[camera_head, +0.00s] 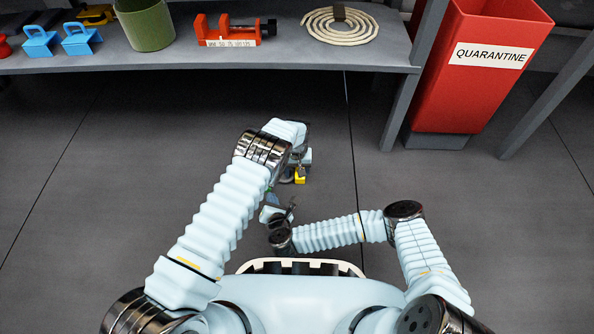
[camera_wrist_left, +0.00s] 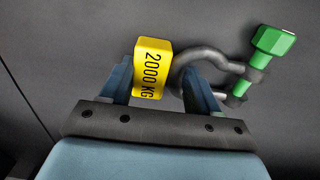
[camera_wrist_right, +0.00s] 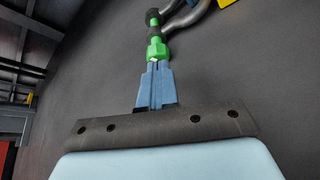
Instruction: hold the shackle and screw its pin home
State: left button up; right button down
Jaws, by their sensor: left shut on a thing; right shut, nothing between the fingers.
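The grey shackle (camera_wrist_left: 188,62) has a yellow block (camera_wrist_left: 153,68) marked "2000 KG" on its bow; the block also shows in the head view (camera_head: 300,175). My left gripper (camera_wrist_left: 160,75) is shut on the shackle at this block and holds it above the floor. The green pin (camera_wrist_left: 272,41) lies across the shackle's two ends, with green showing between them and its thick head outside. In the right wrist view, the pin's head (camera_wrist_right: 157,49) is just beyond the tips of my right gripper (camera_wrist_right: 154,66). That gripper is shut and empty; I cannot tell whether it touches the head.
A grey shelf (camera_head: 150,62) at the back holds blue brackets (camera_head: 80,40), a green bin (camera_head: 148,25), an orange clamp-like tool (camera_head: 228,32) and a coiled rope (camera_head: 341,27). A red quarantine bin (camera_head: 475,90) stands at the right. The floor around my arms is clear.

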jog(key=shift+s, duration=1)
pick_arm(q)
jog(key=o, duration=1.2)
jog(key=shift+o, duration=0.2)
notch_tip(320, 180, up, 12)
